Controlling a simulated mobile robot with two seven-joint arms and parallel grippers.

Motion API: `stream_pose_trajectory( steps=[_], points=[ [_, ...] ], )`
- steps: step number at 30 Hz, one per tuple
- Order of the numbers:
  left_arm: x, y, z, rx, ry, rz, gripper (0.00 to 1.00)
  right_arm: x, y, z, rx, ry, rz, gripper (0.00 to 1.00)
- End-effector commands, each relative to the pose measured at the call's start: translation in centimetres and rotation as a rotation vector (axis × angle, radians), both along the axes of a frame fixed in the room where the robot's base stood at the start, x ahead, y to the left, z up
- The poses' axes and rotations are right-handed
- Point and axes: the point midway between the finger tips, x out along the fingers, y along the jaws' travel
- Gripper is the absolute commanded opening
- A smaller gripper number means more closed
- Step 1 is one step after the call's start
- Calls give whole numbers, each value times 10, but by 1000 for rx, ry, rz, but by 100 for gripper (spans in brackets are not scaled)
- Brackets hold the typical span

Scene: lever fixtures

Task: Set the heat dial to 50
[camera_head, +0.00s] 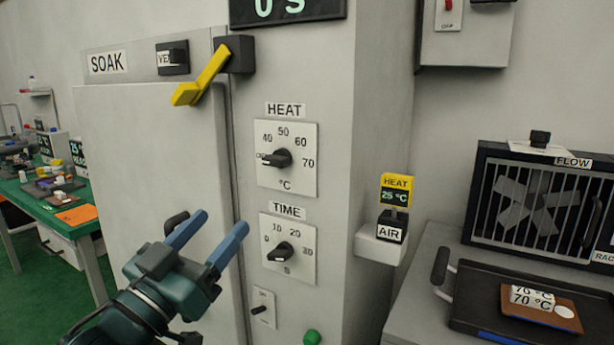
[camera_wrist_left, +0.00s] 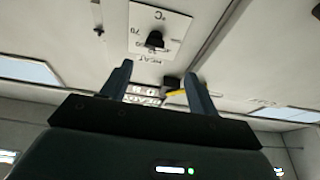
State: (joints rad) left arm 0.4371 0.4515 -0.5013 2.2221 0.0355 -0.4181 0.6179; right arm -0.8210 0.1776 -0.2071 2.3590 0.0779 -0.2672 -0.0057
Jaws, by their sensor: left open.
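The heat dial (camera_head: 277,158) is a black knob on a white square plate marked 40, 50, 60 and 70 °C, under a HEAT label. Its pointer end is toward the left, near a small mark below 40. In the left wrist view the heat dial (camera_wrist_left: 154,41) shows ahead of the fingers, at the top. My left gripper (camera_head: 208,237) is open and empty, in front of the cabinet door, below and left of the heat dial and apart from it. Its two blue fingers also show in the left wrist view (camera_wrist_left: 158,85). My right gripper is not in view.
The time dial (camera_head: 284,252) sits just below the heat dial. A yellow lever (camera_head: 203,77) juts out above left. A small display (camera_head: 395,195) reads HEAT 25 °C on a side shelf. A black tray (camera_head: 480,300) lies at right. Space before the dials is clear.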

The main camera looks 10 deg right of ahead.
Motion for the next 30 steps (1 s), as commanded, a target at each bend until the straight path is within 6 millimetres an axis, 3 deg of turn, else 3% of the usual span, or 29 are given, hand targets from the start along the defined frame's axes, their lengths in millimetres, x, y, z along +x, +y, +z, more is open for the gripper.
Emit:
stream_pose_trajectory(
  steps=[8,21,30],
  points=[
    [6,-9,18,-7,-33,-17,60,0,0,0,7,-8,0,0],
    [71,-56,50,-6,-31,-16,60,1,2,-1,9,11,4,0],
    [94,-73,61,-6,-30,-16,60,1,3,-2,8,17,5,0]
  ],
)
